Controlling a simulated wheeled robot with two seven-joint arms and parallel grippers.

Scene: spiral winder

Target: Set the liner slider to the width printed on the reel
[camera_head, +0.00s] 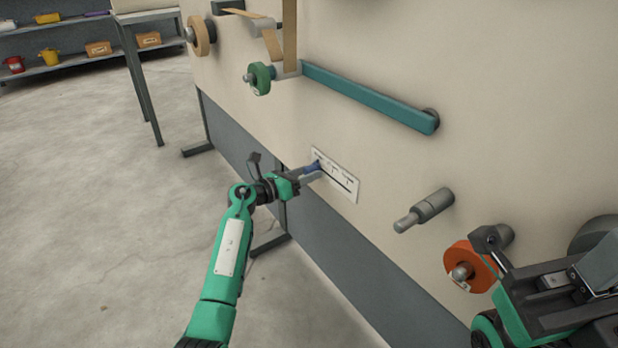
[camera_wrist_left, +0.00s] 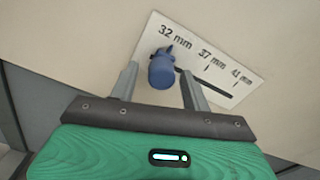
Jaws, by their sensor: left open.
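The blue slider knob (camera_wrist_left: 162,72) stands at the 32 mm end of the white scale plate (camera_wrist_left: 221,93). The plate is marked 32 mm, 37 mm and 41 mm, with a dark slot running right from the knob. In the head view, the knob (camera_head: 313,167) and plate (camera_head: 346,182) are on the cream panel. My left gripper (camera_head: 309,174) is open, its fingers (camera_wrist_left: 160,85) on either side of the knob. I cannot tell whether they touch it. My right gripper (camera_head: 500,258) is beside an orange-red reel (camera_head: 466,266), partly in front of it. No printed width is readable on any reel.
The cream machine panel (camera_head: 400,60) carries a teal bar (camera_head: 365,95), a grey peg (camera_head: 430,206), a green roller (camera_head: 261,78) and a tan roll (camera_head: 202,37). Shelves (camera_head: 90,58) with small bins stand far left. The concrete floor (camera_head: 90,200) at left is clear.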

